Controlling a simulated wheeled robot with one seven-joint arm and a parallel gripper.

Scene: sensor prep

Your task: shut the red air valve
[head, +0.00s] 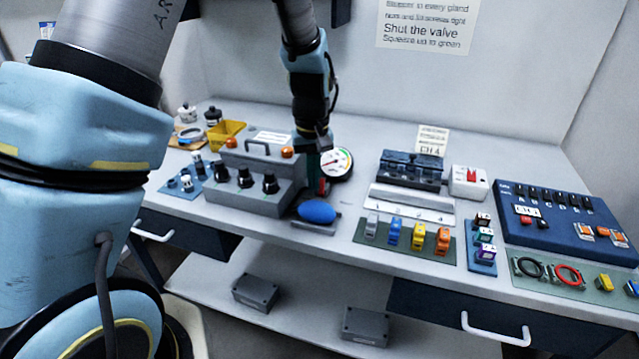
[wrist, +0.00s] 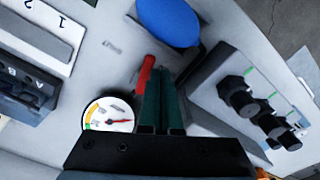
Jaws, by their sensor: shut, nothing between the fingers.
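The red air valve handle (wrist: 145,76) shows in the wrist view as a short red lever, just left of my gripper (wrist: 166,72). My gripper's dark green fingers are shut with nothing between them. They lie alongside the lever; I cannot tell whether they touch it. In the head view my gripper (head: 317,186) is low over the bench, and only a sliver of red (head: 325,187) shows beside it. The round gauge (head: 336,164) is next to it, and its red needle shows in the wrist view (wrist: 109,115). The valve's body is mostly hidden.
A blue bulb (head: 317,212) lies in front of my gripper. A grey box with black knobs (head: 245,190) stands close on the left. A numbered grey block (head: 410,203) and a dark-topped unit (head: 411,168) stand to the right. A narrow bare strip lies between.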

